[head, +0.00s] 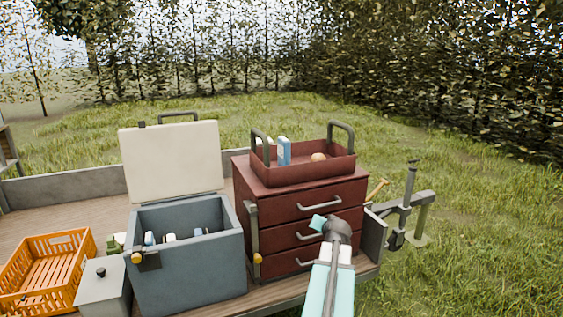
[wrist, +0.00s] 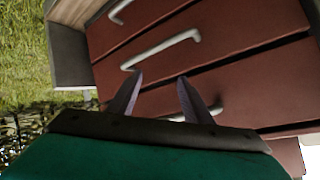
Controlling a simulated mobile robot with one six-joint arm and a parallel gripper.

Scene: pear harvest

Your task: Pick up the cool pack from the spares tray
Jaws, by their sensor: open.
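The spares tray (head: 325,172) is a dark red open tray with two grey handles on top of a red drawer cabinet. A blue and white pack (head: 284,151), which looks like the cool pack, stands upright in its left part, its lower end hidden by the tray wall. My gripper (wrist: 161,76) is open and empty in the wrist view, its two fingers pointing at the drawer fronts. In the head view its teal body shows in front of the cabinet, below the tray and apart from the pack; its fingers cannot be made out there.
A tan round object (head: 319,157) lies in the tray. The red cabinet (head: 290,203) has protruding drawer handles. Left of it stands a grey-blue cooler (head: 190,275) with its lid up and several packs inside. An orange crate (head: 45,270) and a grey bin (head: 103,290) are farther left.

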